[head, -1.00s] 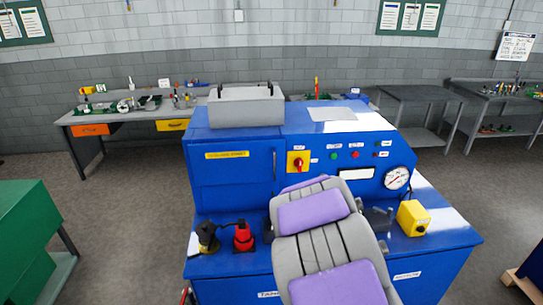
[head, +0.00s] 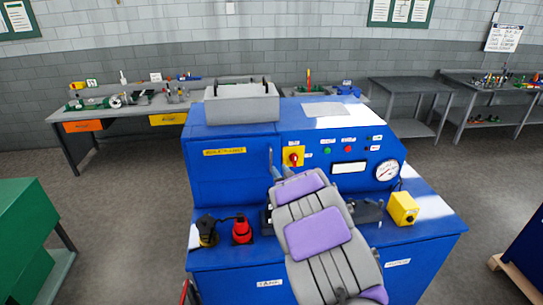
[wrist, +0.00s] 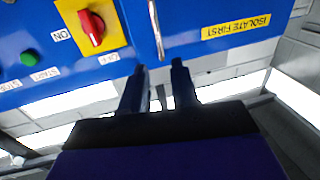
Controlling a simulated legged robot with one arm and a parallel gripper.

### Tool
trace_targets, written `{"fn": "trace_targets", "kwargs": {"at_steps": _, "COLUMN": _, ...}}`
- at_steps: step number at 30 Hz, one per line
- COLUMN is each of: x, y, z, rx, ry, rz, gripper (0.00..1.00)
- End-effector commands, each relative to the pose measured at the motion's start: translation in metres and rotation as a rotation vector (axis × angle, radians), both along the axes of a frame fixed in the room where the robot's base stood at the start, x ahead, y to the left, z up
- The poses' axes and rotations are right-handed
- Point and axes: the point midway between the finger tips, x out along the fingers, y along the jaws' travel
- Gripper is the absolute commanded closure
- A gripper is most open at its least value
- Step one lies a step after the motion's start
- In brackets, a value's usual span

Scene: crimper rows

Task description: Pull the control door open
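The control door (head: 230,175) is the blue front panel at the left of the blue machine, with a yellow label, and looks shut. Its slim upright metal handle (head: 271,161) is at its right edge. In the wrist view, the handle (wrist: 156,30) runs down from the top edge, between the red switch and the "ISOLATE FIRST" label. My gripper (wrist: 159,68) is open, its two dark fingers apart. The handle's near end lies just ahead of the gap between the fingertips. I cannot tell whether they touch it. In the head view my arm hides most of the gripper.
A red rotary switch on a yellow plate (head: 293,157) sits just right of the handle. A green cabinet (head: 25,235) is at the left. Grey floor is open between it and the machine.

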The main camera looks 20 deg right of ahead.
Motion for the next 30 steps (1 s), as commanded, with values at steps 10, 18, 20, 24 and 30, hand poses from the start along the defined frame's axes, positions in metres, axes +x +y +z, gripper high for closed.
{"fn": "trace_targets", "kwargs": {"at_steps": 10, "x": 0.048, "y": -0.011, "z": -0.001, "rx": 0.006, "ry": 0.001, "rz": -0.003, "gripper": 0.71}}
{"fn": "trace_targets", "kwargs": {"at_steps": 18, "x": 0.081, "y": -0.012, "z": -0.001, "rx": 0.004, "ry": 0.000, "rz": -0.001, "gripper": 0.71}}
{"fn": "trace_targets", "kwargs": {"at_steps": 20, "x": 0.087, "y": -0.012, "z": 0.001, "rx": 0.003, "ry": -0.003, "rz": 0.000, "gripper": 0.71}}
{"fn": "trace_targets", "kwargs": {"at_steps": 24, "x": 0.098, "y": -0.011, "z": 0.000, "rx": 0.001, "ry": 0.000, "rz": -0.003, "gripper": 0.71}}
{"fn": "trace_targets", "kwargs": {"at_steps": 30, "x": 0.106, "y": -0.012, "z": 0.000, "rx": 0.002, "ry": 0.000, "rz": -0.002, "gripper": 0.71}}
